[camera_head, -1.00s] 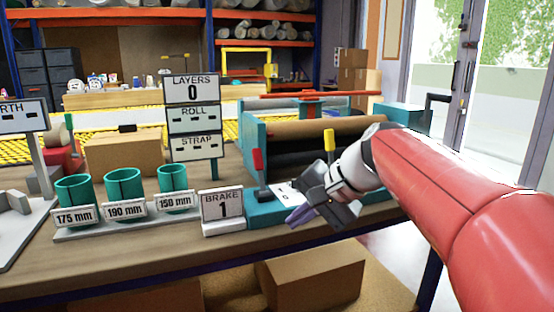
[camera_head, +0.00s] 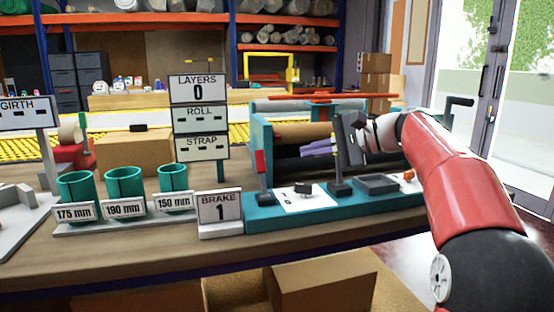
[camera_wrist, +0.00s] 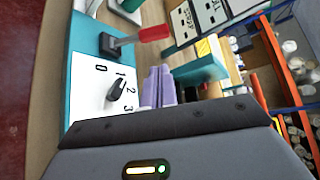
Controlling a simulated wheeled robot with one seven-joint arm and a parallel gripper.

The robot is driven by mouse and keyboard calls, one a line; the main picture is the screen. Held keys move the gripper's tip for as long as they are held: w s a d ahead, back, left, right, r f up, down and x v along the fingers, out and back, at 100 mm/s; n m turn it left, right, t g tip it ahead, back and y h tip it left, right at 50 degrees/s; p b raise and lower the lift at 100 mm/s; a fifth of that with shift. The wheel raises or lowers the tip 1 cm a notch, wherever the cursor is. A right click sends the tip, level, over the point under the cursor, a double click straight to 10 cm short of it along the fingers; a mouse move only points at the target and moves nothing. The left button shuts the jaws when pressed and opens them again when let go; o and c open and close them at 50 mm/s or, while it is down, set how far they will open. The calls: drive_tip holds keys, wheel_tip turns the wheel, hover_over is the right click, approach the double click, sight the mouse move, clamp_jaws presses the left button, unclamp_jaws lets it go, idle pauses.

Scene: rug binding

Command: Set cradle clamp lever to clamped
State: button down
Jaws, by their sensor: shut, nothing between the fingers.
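A lever with a red grip (camera_head: 260,164) stands upright at the left end of the teal cradle base; it also shows in the wrist view (camera_wrist: 152,34). A second lever stands farther right; its dark base (camera_head: 341,189) shows, but its yellow grip is hidden behind my gripper. I cannot tell which lever is the cradle clamp lever. My gripper (camera_head: 306,149) is shut and empty, raised above the base between the two levers, its lavender fingers pointing left. The fingers also show together in the wrist view (camera_wrist: 156,84).
A dial knob (camera_wrist: 116,90) on a white plate numbered 0 to 3 sits between the levers. The BRAKE sign (camera_head: 219,211) reads 1. Teal cups (camera_head: 123,186) stand at left, and the LAYERS sign post (camera_head: 193,88) behind. Rollers (camera_head: 300,130) lie behind my gripper.

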sight(260, 161)
drive_tip(key=x, duration=1)
